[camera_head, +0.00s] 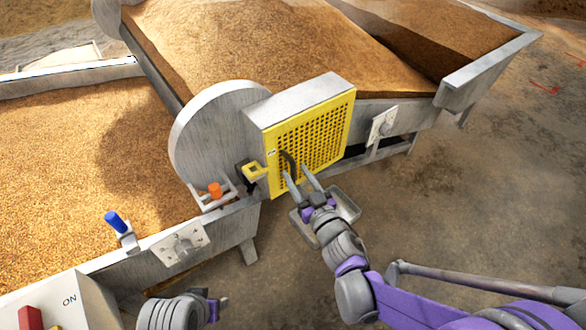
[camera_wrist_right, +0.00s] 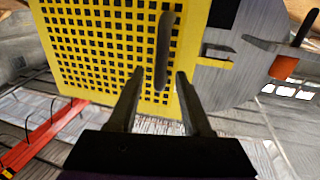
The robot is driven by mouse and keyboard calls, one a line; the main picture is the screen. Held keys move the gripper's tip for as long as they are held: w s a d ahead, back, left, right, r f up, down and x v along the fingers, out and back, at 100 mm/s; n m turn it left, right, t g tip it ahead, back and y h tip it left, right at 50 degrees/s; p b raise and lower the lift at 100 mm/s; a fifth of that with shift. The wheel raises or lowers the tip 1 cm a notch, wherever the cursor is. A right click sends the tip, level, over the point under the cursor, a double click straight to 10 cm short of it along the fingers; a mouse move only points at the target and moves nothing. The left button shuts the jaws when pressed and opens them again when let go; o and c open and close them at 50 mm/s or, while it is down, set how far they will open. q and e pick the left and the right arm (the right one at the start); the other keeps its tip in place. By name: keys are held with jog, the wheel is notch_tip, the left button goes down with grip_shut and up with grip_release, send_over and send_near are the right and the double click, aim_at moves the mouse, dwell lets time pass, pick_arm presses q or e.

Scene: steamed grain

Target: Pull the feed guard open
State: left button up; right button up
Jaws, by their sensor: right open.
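The feed guard (camera_head: 312,130) is a yellow perforated panel on the front of a grey metal housing, and it looks closed against it. It fills the upper left of the right wrist view (camera_wrist_right: 100,45). Its dark curved handle (camera_head: 289,162) stands on the guard's lower left part. My right gripper (camera_head: 297,172) is open and empty at the handle's lower end. In the right wrist view the handle (camera_wrist_right: 164,45) runs down between the two fingertips; I cannot tell whether they touch it. My left gripper (camera_head: 214,306) is low in the head view, its jaws unclear.
A yellow latch-like bracket (camera_head: 255,171) sits left of the guard. A round grey disc (camera_head: 213,135), an orange knob (camera_head: 215,190) and a blue lever (camera_head: 116,222) are further left.

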jog(key=shift+x, duration=1.45)
grip_shut()
dwell(0.3)
